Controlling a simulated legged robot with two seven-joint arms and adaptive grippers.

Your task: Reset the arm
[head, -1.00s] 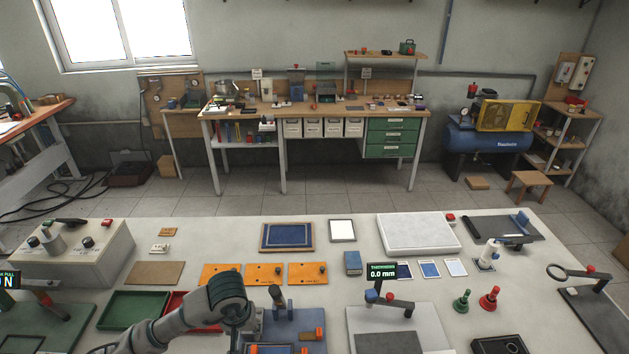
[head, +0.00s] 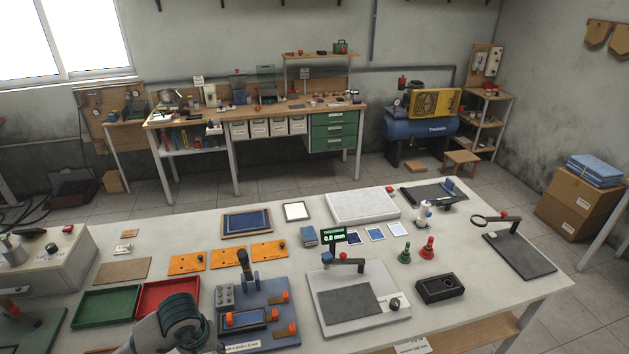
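A grey link of my own arm (head: 175,325) shows at the bottom edge in the head view, left of the middle. It is in front of the red tray (head: 168,296) and beside the blue fixture (head: 262,300) with its black lever. The fingers at the end of this arm are not visible. No second arm shows, and neither gripper is in view.
On the white bench stand a green tray (head: 105,305), orange plates (head: 228,257), a thickness gauge (head: 355,290), a black block (head: 439,287), green and red stamps (head: 427,248) and a magnifier stand (head: 515,245). Bare bench lies at the front right.

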